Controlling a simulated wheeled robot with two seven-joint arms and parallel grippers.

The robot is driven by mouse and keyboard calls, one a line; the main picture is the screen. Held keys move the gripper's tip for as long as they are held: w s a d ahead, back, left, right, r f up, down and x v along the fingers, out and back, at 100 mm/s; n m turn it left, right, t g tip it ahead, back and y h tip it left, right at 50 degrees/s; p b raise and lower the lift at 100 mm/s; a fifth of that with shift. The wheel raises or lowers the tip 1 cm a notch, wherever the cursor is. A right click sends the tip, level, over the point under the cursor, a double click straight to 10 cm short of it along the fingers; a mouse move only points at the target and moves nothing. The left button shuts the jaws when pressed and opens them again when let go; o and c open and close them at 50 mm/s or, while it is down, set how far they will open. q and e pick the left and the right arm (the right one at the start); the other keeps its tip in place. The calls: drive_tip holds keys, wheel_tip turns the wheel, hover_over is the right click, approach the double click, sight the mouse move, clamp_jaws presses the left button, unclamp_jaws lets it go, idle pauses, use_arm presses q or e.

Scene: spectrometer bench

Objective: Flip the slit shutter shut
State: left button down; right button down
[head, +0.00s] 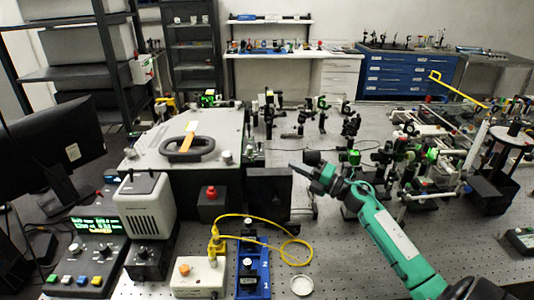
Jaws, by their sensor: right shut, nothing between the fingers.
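The large grey-lidded spectrometer box (185,140) stands left of centre on the bench, with a dark handle loop and an orange tag on its lid. A flat black panel (270,194) stands upright at the box's right side; it may be the slit shutter, but I cannot tell this or its state for sure. My right gripper (293,166), on a teal arm coming in from the lower right, is shut and empty. In the picture its tips are just above the panel's upper right corner; I cannot tell if they touch it. My left gripper is out of view.
A yellow cable (292,252) loops over a blue rail unit (252,270) in front. A red-button box (212,203), a white speaker-like unit (145,205) and a control console (90,250) stand at left. Optics mounts (430,165) crowd the right. Bare bench lies at lower centre.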

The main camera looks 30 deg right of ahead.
drive_tip(key=p, duration=0.3)
approach(260, 146)
drive_tip(key=a+x, duration=0.1)
drive_tip(key=x, duration=0.4)
drive_tip(key=shift+w+a, duration=0.2)
drive_tip(key=shift+w, duration=0.35)
drive_tip(key=shift+r+p, duration=0.1)
drive_tip(key=shift+p, duration=0.2)
